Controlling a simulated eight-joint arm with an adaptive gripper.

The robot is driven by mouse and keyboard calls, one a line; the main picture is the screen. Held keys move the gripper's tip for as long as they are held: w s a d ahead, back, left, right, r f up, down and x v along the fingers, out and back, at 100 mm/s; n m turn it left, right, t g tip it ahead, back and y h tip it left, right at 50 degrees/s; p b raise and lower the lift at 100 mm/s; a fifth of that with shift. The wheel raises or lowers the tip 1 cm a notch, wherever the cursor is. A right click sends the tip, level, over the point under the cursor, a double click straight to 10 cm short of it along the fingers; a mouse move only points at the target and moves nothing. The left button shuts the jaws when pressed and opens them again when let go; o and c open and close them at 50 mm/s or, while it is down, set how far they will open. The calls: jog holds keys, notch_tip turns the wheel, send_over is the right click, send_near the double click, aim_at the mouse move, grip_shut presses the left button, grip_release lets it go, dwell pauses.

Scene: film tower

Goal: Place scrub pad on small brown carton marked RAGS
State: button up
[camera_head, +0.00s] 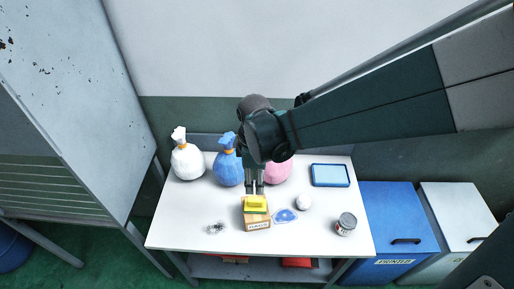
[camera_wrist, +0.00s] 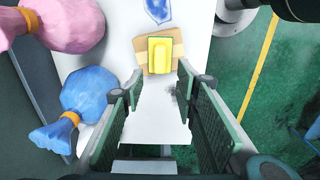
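The scrub pad (camera_head: 256,203), yellow on top with a green layer, lies flat on the small brown carton (camera_head: 257,224), whose front label is hard to read. The carton stands near the table's front edge. In the wrist view the pad (camera_wrist: 159,56) rests on top of the carton (camera_wrist: 178,49), which shows on both sides of it. My gripper (camera_head: 254,190) is just above and behind the pad. In the wrist view my gripper (camera_wrist: 160,72) has its two fingers spread apart with nothing held, and the pad lies beyond the fingertips.
On the white table (camera_head: 178,224) stand white (camera_head: 186,160), blue (camera_head: 228,168) and pink (camera_head: 279,172) tied bags behind. A blue tray (camera_head: 330,175), white ball (camera_head: 303,202), blue-and-white packet (camera_head: 285,215), can (camera_head: 346,224) and small clear item (camera_head: 215,227) lie around. Bins (camera_head: 398,230) stand right.

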dwell(0.6)
jog(key=s+d+r+m+t, duration=0.3)
jog(key=d+r+m, duration=0.5)
jog(key=d, duration=0.4)
jog(key=s+d+r+m+t, duration=0.4)
jog(key=s+d+r+m, duration=0.2)
jog(key=d, duration=0.7)
notch_tip(320, 180, up, 3)
jog(key=m, duration=0.4)
jog(key=shift+f, duration=0.2)
